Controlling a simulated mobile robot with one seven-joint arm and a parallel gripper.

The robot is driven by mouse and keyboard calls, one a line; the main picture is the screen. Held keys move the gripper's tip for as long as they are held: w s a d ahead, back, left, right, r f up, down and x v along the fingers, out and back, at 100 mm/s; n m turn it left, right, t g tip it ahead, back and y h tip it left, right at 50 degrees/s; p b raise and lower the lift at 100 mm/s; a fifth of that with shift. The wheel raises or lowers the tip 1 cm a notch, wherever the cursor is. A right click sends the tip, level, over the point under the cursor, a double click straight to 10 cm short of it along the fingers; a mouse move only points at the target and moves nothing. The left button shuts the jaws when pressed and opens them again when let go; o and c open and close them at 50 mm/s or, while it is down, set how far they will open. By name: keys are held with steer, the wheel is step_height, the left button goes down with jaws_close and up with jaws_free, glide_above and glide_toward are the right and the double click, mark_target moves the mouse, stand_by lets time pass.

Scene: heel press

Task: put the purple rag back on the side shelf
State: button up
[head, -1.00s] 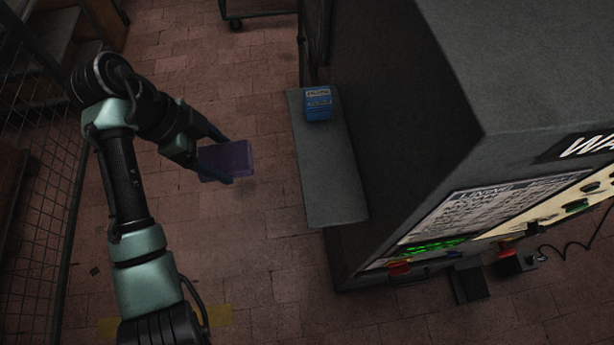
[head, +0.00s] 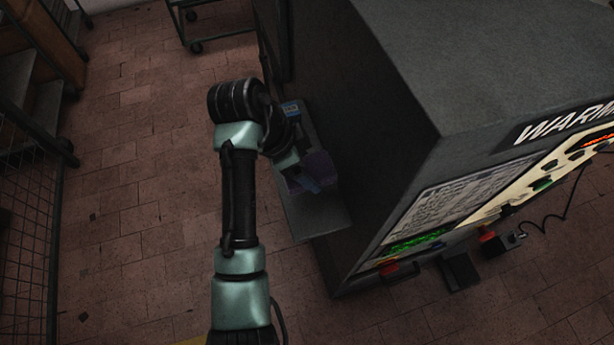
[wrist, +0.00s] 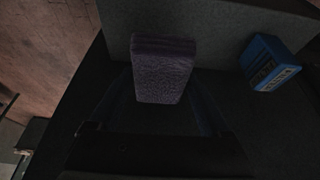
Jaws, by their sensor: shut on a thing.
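The purple rag (head: 320,166) is a folded block held at my gripper (head: 308,178). In the wrist view the rag (wrist: 162,70) sits between the two dark fingers of my gripper (wrist: 165,105), which are shut on it. The grey side shelf (head: 318,219) juts from the left side of the machine. The rag is over this shelf in the head view. I cannot tell whether it touches the shelf. My arm hides part of the shelf and of the rag.
A blue box (head: 291,108) stands at the far end of the shelf; it also shows in the wrist view (wrist: 270,62), right of the rag. The large dark machine (head: 385,150) walls off the shelf's right side. Open tiled floor (head: 140,200) lies to the left.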

step_height(320, 180, down, 3)
steer(key=shift+a, duration=0.1)
step_height(320, 180, down, 3)
steer(key=shift+s+f+p, duration=0.1)
steer(key=shift+f+p, duration=0.1)
steer(key=shift+p, duration=0.7)
steer(key=shift+f+p, duration=0.1)
steer(key=shift+p, duration=0.25)
steer(key=shift+f, duration=0.25)
steer(key=o, duration=1)
steer(key=shift+d+f, duration=0.1)
steer(key=shift+d, duration=0.1)
steer(key=b+v, duration=0.3)
steer(key=v, duration=0.9)
